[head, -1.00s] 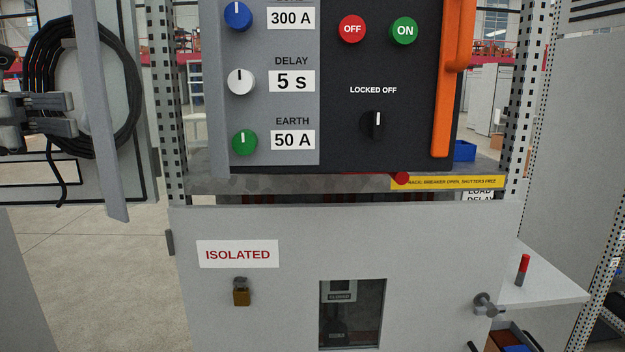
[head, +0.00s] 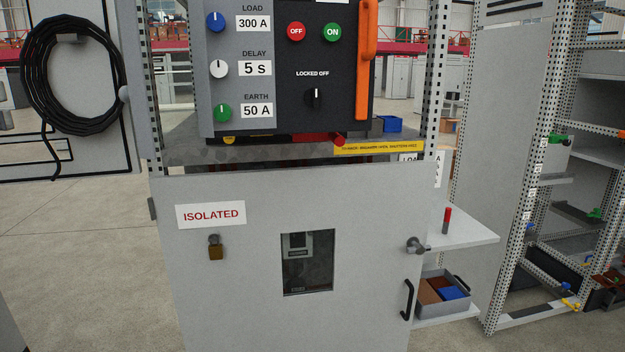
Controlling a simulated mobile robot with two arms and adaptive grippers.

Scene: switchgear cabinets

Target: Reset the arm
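Neither of my grippers shows in the head view now. The breaker unit (head: 270,95) with its dark front panel stands on a shelf in the cabinet frame. It has blue, white and green knobs marked LOAD 300 A, DELAY 5 s and EARTH 50 A, red OFF and green ON buttons, an orange handle (head: 366,62) and a black selector (head: 314,97) under LOCKED OFF. Below it, the grey cabinet door (head: 230,300) is shut, with an ISOLATED sign (head: 210,214), a brass padlock (head: 215,250), a window and a round handle (head: 416,245).
A black cable coil (head: 75,75) hangs on a panel at left. At right, a white side shelf (head: 460,230) holds a red-topped cylinder (head: 446,220), above a grey bin (head: 445,291). Racks (head: 560,190) stand further right. Open floor shows at left.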

